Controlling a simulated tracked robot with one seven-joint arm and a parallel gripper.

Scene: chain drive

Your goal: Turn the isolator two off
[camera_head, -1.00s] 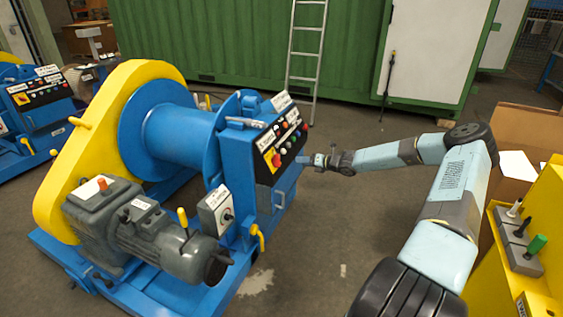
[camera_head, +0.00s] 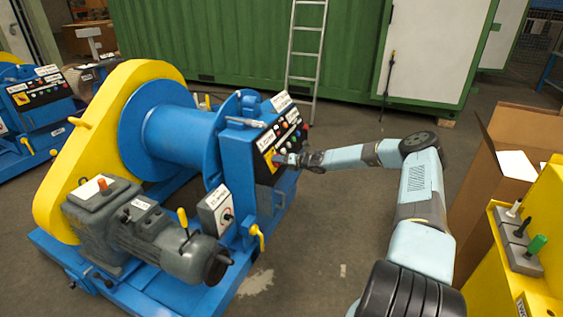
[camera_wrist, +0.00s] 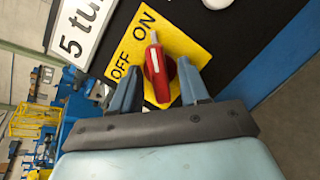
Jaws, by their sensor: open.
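A red rotary isolator knob (camera_wrist: 158,72) sits on a yellow plate (camera_wrist: 183,40) marked ON and OFF in the wrist view. Its white-tipped pointer is up at the ON word, away from OFF. My gripper (camera_wrist: 160,68) is open, with one blue finger on each side of the knob. I cannot tell whether the fingers touch it. In the head view my gripper (camera_head: 281,160) is at the black control panel (camera_head: 264,174) of the blue winch, covering most of the knob. A white label, partly cut off, reads "5 tur"; I see no number two.
The blue winch drum (camera_head: 178,133) and grey motor (camera_head: 150,235) stand left of my arm. A smaller switch box (camera_head: 216,212) is below the panel. A yellow console (camera_head: 540,240) and a cardboard box (camera_head: 520,130) are at the right. The floor between is clear.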

